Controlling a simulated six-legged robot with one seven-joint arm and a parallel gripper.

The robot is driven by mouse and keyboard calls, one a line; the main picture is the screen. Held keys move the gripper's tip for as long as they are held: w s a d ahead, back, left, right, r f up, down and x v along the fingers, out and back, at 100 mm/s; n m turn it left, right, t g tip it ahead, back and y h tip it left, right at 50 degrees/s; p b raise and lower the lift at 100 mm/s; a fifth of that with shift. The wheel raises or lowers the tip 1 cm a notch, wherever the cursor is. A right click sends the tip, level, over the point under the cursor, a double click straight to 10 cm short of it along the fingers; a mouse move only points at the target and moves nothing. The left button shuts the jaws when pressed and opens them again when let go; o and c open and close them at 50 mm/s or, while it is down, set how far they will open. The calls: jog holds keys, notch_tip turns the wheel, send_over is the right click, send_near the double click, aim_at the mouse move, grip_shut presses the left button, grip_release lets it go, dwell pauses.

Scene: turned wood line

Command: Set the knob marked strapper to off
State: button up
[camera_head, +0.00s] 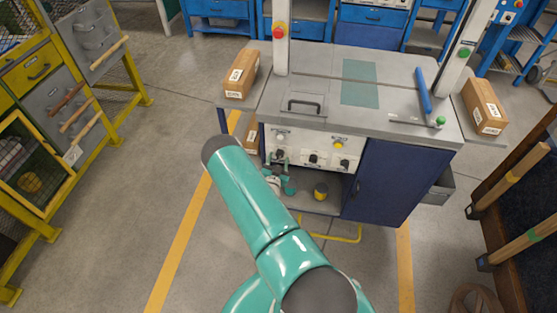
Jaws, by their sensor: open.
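A white control panel (325,156) on the front of the grey-topped workbench carries a row of dark knobs. The left knob (280,153) is partly covered by my gripper; the middle knob (314,159) and the right knob (338,163) show clear. The labels are too small to read, so I cannot tell which knob is marked strapper or where each one points. My gripper (279,160) is small in view, open, in front of the panel's left part just below the left knob. I cannot tell whether it touches the knob.
Above the knobs are a pale button (280,136) and a yellow button (339,145). A yellow-black object (321,191) stands on the shelf below. A blue cabinet door (395,182) is to the right. Boxes (241,74) flank the worktop. A yellow rail (335,234) runs low in front.

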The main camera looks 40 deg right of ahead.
jog(key=shift+w+d, duration=0.15)
jog(key=shift+d, duration=0.1)
jog(key=shift+c, duration=0.2)
jog(key=c, duration=0.9)
jog(key=shift+c, duration=0.2)
jog(key=shift+n, duration=0.3)
jog(key=n, duration=0.5)
jog(key=shift+n, duration=0.4)
jog(key=n, duration=0.5)
jog(key=shift+n, duration=0.3)
